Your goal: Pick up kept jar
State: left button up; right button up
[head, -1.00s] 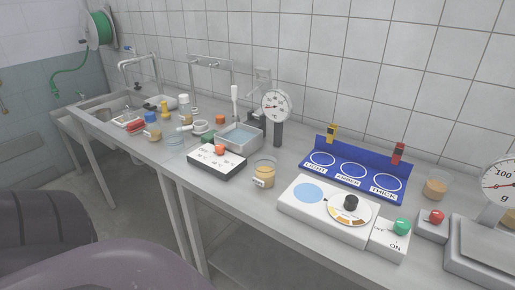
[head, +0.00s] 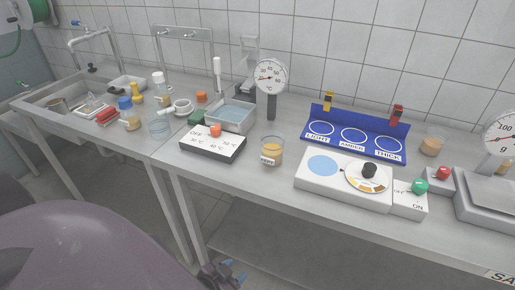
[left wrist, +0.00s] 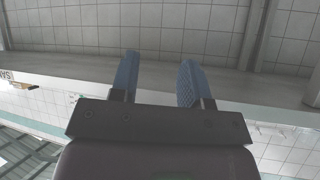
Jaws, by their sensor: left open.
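A clear jar (head: 271,151) with amber contents and a small white label stands upright on the bench between the black control box and the white dial unit. The label is too small to read surely. A similar labelled jar (head: 130,121) stands farther left, and another amber-filled jar (head: 433,145) stands at the right. My left gripper (head: 228,274) is low at the bottom edge of the head view, below the bench front and apart from the jars. In the left wrist view my left gripper (left wrist: 158,78) has its two blue fingers spread with nothing between them. My right gripper is not in view.
The black control box (head: 212,142) and a water bath (head: 231,115) are left of the middle jar. The white dial unit (head: 343,180) and blue three-ring rack (head: 357,134) are to its right. A dial thermometer (head: 271,78) stands behind. The bench front before the jar is clear.

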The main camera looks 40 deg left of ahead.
aim_at(273, 144)
jog(key=k+j, duration=0.1)
jog(key=j, duration=0.3)
jog(key=k+j, duration=0.15)
jog(key=j, duration=0.7)
jog(key=i+l, duration=0.15)
jog(key=i, duration=0.15)
